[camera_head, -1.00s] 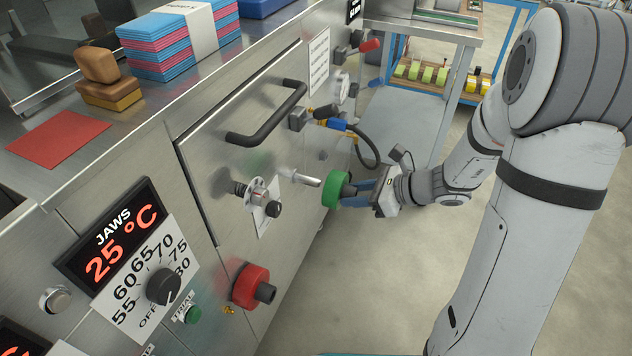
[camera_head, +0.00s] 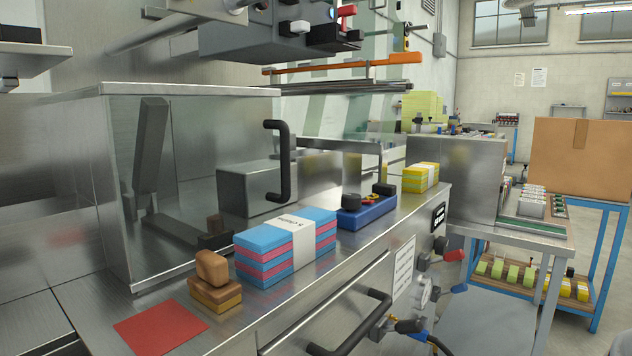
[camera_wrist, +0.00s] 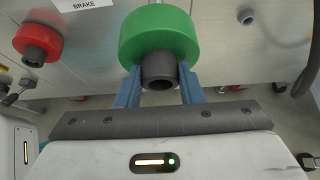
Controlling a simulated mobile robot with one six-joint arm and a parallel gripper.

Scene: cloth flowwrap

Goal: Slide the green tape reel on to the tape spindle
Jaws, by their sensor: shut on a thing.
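The green tape reel (camera_wrist: 160,32) is at the top middle of the wrist view, with its dark hub (camera_wrist: 159,66) facing the camera. My gripper (camera_wrist: 159,77) is shut on this hub, one blue finger on each side. The reel is in front of the steel machine face. A small sliver of grey metal shows just above the reel at the picture's top edge; I cannot tell whether it is the tape spindle. The reel hides what lies behind it. The head view shows neither the reel, the spindle nor my gripper.
A red reel-like part (camera_wrist: 38,42) is on the machine face at left, near a BRAKE label (camera_wrist: 82,4). A round metal stub (camera_wrist: 247,15) and a dark hose (camera_wrist: 309,65) are at right. In the head view, cloth stacks (camera_head: 285,245) lie on the steel counter.

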